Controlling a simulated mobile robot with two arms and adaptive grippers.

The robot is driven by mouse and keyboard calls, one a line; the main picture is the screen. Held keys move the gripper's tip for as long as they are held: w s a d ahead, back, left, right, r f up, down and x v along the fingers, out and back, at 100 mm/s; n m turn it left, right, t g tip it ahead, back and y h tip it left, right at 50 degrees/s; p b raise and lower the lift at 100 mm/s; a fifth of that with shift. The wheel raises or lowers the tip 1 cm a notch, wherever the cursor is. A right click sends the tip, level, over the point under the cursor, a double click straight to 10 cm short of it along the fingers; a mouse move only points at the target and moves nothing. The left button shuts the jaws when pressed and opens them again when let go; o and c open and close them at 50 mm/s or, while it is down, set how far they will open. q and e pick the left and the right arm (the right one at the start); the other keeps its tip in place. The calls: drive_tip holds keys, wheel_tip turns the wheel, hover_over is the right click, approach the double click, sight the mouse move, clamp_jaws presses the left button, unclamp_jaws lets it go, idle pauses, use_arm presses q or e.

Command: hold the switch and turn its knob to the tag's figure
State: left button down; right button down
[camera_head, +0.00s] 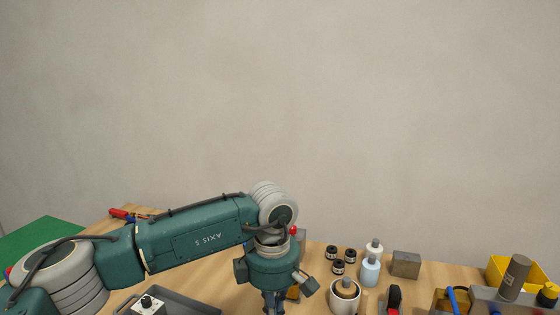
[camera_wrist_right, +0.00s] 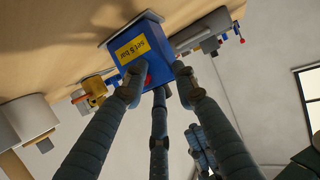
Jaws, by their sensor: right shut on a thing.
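A blue box-shaped switch (camera_wrist_right: 140,50) with a yellow tag (camera_wrist_right: 133,50) shows in the right wrist view; the tag appears to read "set 5 bar". My right gripper (camera_wrist_right: 157,88) is shut on the blue switch, its dark fingers around the lower part. A small red part (camera_wrist_right: 149,79) shows between the fingers; I cannot tell if it is the knob. In the head view my left gripper (camera_head: 274,301) points down at the bottom edge, its fingertips cut off. A white box with a black knob (camera_head: 148,302) stands left of it. My right gripper is outside the head view.
A grey tray (camera_head: 190,303) lies left of my left gripper. Right of it stand several black jars (camera_head: 337,267), a bottle (camera_head: 371,269), a round pot (camera_head: 344,296) and a brown block (camera_head: 405,264). A yellow bin (camera_head: 503,275) is far right.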

use_arm(q)
drive_tip(key=shift+s+d+f+m, duration=0.2)
drive_tip(key=shift+f+m, duration=0.95)
drive_tip(key=shift+m, duration=2.15)
drive_tip(key=shift+s+d+f+m, duration=0.1)
drive_tip(key=shift+s+f+m, duration=0.2)
drive_tip(key=shift+f+m, duration=1.95)
drive_tip(key=shift+s+d+f+m, duration=0.1)
drive_tip(key=shift+s+m, duration=0.15)
drive_tip(key=shift+m, duration=4.1)
drive_tip(key=shift+w, duration=0.25)
drive_tip(key=shift+w+a+r, duration=0.1)
drive_tip(key=shift+w+a, duration=0.15)
drive_tip(key=shift+a, duration=0.2)
drive_tip(key=shift+s+a, duration=0.1)
drive_tip(key=shift+s, duration=0.3)
drive_tip(key=shift+s+r, duration=0.15)
drive_tip(key=shift+r, duration=2.8)
